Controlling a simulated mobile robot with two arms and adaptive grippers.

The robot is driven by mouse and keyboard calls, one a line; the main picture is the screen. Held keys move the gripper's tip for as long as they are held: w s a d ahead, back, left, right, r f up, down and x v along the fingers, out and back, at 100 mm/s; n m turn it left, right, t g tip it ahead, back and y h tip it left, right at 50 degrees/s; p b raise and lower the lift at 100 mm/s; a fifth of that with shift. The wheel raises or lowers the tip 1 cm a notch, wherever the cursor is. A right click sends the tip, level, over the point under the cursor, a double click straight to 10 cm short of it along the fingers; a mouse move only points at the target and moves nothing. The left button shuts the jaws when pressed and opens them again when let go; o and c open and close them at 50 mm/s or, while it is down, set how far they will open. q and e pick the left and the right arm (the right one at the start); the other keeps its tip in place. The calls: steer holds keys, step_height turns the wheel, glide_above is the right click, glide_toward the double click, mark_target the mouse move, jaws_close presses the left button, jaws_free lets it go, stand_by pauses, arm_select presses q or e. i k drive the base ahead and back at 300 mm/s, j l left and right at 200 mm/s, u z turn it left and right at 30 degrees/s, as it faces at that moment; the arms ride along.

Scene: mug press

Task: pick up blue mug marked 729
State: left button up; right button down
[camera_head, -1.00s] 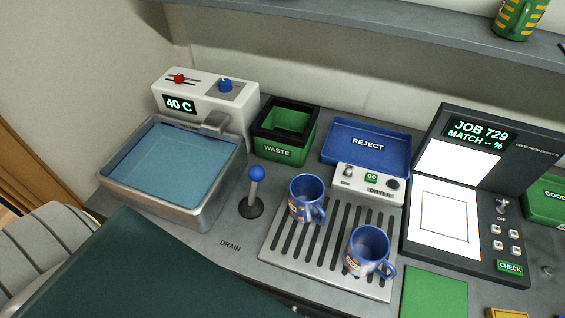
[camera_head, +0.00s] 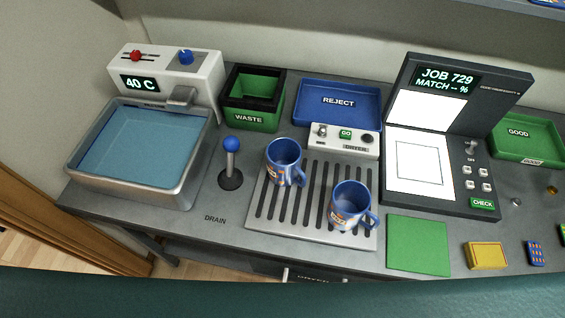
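Two blue mugs stand upright on the slotted drain rack. The rear blue mug (camera_head: 283,160) is at the rack's left, its handle toward the lower right. The front blue mug (camera_head: 347,205) is at the rack's right, its handle pointing right. Both carry orange and white markings that are too small to read, so I cannot tell which is marked 729. Neither of my grippers is in view.
The drain rack (camera_head: 262,219) sits between a blue-knobbed lever (camera_head: 231,165) and the JOB 729 machine (camera_head: 466,185). A water basin (camera_head: 185,188) is left. Waste bin (camera_head: 262,118), reject tray (camera_head: 309,121) and good tray (camera_head: 508,148) stand behind. A green pad (camera_head: 418,245) lies in front.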

mark_target(284, 154)
steer(key=k+l, duration=0.15)
steer(key=l, duration=0.2)
steer(key=k+l+u, duration=0.15)
steer(key=l, duration=0.25)
steer(key=k+l, duration=0.1)
steer(key=l, duration=0.25)
steer(key=k+l+u, duration=0.15)
steer(key=l, duration=0.2)
